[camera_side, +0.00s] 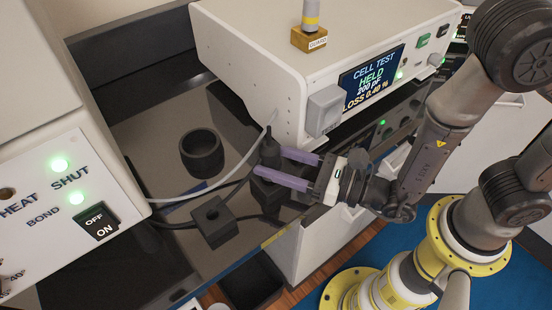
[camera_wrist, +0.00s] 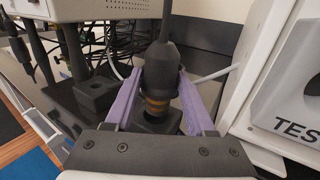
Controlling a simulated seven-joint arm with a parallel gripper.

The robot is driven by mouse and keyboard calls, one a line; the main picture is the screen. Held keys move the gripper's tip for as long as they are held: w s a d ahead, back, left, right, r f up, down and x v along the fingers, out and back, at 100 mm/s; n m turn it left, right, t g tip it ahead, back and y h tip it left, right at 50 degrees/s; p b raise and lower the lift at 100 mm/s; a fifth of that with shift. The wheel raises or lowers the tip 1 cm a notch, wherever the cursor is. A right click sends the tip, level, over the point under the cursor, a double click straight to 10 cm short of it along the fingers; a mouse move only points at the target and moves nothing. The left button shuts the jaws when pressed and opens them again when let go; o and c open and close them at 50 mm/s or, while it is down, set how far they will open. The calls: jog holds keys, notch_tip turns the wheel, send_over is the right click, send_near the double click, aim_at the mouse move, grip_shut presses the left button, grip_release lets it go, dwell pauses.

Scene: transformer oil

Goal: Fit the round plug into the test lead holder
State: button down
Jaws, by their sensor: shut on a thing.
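The round plug is a black, roughly cylindrical piece with brass-coloured bands low on its body in the wrist view (camera_wrist: 158,75). It stands upright between the purple fingers. In the side view my gripper (camera_side: 269,162) is shut on the plug, whose dark top (camera_side: 269,147) shows beyond the fingers. A black block (camera_wrist: 160,122) sits directly beneath the plug; whether the plug's lower end is inside it is hidden. I cannot tell which block is the test lead holder.
A round black cup (camera_side: 202,155) stands behind on the dark bench. The cell test instrument (camera_side: 290,85) rises close beside my gripper. A white heater box (camera_side: 75,195) stands at the left. Pale and black cables (camera_side: 215,188) cross the bench near the blocks.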

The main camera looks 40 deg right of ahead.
jog(key=shift+f, duration=2.05)
jog(key=shift+c, duration=0.8)
grip_release()
jog(key=shift+s, duration=0.15)
jog(key=v, duration=0.7)
jog(key=shift+s+d, duration=0.1)
jog(key=shift+d, duration=0.05)
jog(key=shift+r, duration=0.1)
